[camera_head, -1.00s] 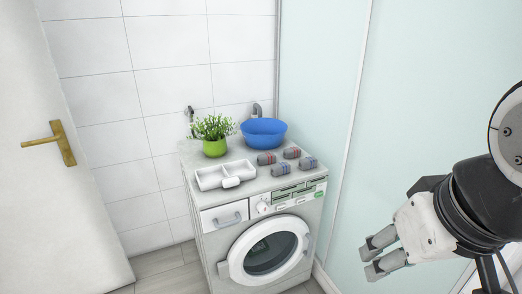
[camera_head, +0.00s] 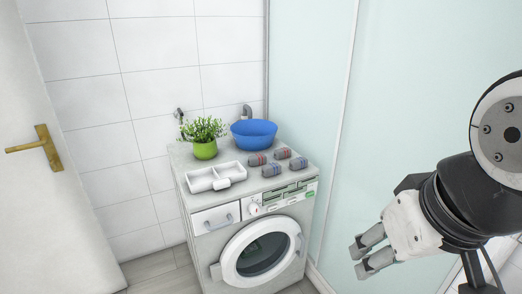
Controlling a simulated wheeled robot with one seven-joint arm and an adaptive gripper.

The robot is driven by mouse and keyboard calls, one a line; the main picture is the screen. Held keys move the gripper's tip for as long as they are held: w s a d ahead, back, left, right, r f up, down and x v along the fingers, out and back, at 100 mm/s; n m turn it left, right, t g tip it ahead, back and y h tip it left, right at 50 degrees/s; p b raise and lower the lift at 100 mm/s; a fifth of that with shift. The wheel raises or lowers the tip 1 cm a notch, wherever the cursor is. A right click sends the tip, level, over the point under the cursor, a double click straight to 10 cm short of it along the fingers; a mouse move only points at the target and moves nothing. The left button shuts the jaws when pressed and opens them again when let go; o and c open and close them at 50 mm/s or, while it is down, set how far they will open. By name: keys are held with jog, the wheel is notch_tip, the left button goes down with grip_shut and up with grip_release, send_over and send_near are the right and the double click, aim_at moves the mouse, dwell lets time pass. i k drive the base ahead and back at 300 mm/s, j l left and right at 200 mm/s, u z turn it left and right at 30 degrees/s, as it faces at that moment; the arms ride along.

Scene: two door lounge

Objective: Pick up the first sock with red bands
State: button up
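Several grey rolled socks lie on top of the washing machine (camera_head: 288,218), right of its middle. The two at the back have red bands: a left one (camera_head: 257,160) and a right one (camera_head: 282,153). The two in front seem to have blue bands: a left one (camera_head: 271,170) and a right one (camera_head: 299,164). My gripper (camera_head: 358,259) is at the right of the picture, well apart from the machine and the socks. Its two fingers point left with a gap between them, and nothing is held.
A blue basin (camera_head: 254,133) stands behind the socks. A green pot with a plant (camera_head: 205,150) and a white divided tray (camera_head: 201,184) are on the left of the machine top. A glass panel (camera_head: 310,110) rises at the right. A white door (camera_head: 45,220) is at the far left.

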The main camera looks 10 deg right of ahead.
aim_at(259, 159)
jog(key=u, duration=0.4)
jog(key=i+l+u, duration=0.8)
jog(key=i+l, duration=0.8)
jog(key=i, duration=0.1)
